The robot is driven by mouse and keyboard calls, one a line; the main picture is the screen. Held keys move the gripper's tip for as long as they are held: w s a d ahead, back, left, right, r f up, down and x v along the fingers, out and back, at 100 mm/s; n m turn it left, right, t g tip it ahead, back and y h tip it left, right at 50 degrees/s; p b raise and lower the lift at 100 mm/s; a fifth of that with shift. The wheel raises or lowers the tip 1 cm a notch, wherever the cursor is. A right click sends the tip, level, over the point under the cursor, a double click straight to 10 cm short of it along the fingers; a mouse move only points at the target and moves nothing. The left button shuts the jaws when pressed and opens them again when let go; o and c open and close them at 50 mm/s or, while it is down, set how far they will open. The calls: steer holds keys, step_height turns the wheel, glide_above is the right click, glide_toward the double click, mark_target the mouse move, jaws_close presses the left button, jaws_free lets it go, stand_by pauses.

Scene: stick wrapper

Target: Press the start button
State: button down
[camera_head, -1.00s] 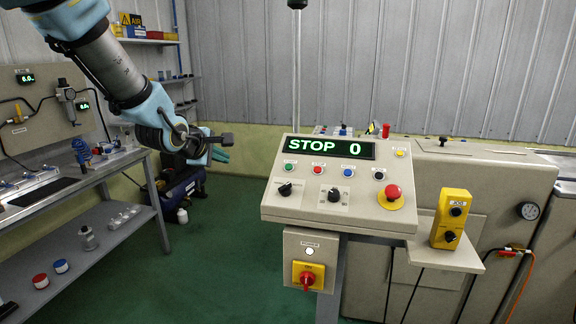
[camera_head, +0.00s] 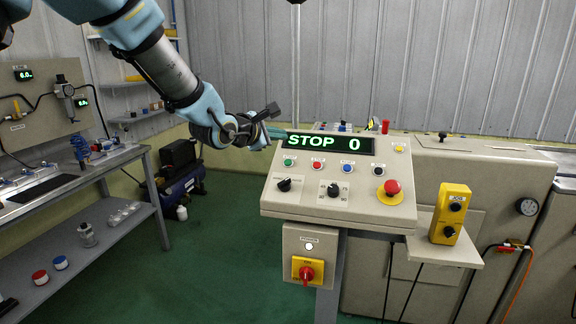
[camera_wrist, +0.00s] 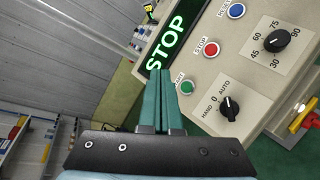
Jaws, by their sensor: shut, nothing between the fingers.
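The green start button (camera_head: 288,162) is at the upper left of the sloped control panel (camera_head: 300,205), below a display (camera_head: 328,145) reading STOP 0. In the wrist view the green start button (camera_wrist: 187,88) shows just right of my gripper's fingertips, with part of its label hidden behind them. My gripper (camera_head: 285,134) is at the panel's upper left corner, by the display's left end. In the wrist view my gripper (camera_wrist: 161,72) has its two green fingers together, with nothing between them. I cannot tell its exact height above the panel.
A red stop button (camera_head: 317,165), a blue button (camera_head: 347,167) and a black button (camera_head: 376,170) sit right of the green one. A black selector knob (camera_head: 284,185) is below it. A red emergency button (camera_head: 392,187) is at the panel's right. A workbench (camera_head: 75,185) stands left.

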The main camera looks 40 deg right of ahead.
mark_target(288, 162)
steer(key=f+b, duration=0.1)
steer(key=d+f+b, duration=0.1)
steer(key=f, duration=0.1)
steer(key=w+d+f+b, duration=0.1)
steer(key=f, duration=0.1)
steer(key=shift+w+b, duration=0.1)
steer(key=shift+b, duration=0.25)
steer(key=shift+w+d+f, duration=0.2)
steer(key=shift+d+f, duration=0.05)
steer(key=shift+f, duration=0.2)
steer(key=shift+w+d+f, duration=0.15)
steer(key=shift+d+f, duration=0.1)
steer(key=shift+f, duration=0.2)
steer(key=shift+f, duration=0.15)
stand_by(0.9)
steer(key=shift+w+d+f, duration=0.15)
steer(key=shift+f, duration=0.05)
steer(key=shift+w+d+f, duration=0.1)
steer(key=shift+d+f, duration=0.05)
steer(key=shift+f, duration=0.2)
stand_by(0.7)
stand_by(0.4)
steer(key=shift+s+a+r+p, duration=0.1)
steer(key=shift+a+r+p, duration=0.05)
steer(key=shift+r+p, duration=0.15)
steer(key=shift+s+a+r+p, duration=0.1)
steer(key=shift+a+r+p, duration=0.05)
steer(key=shift+r, duration=0.25)
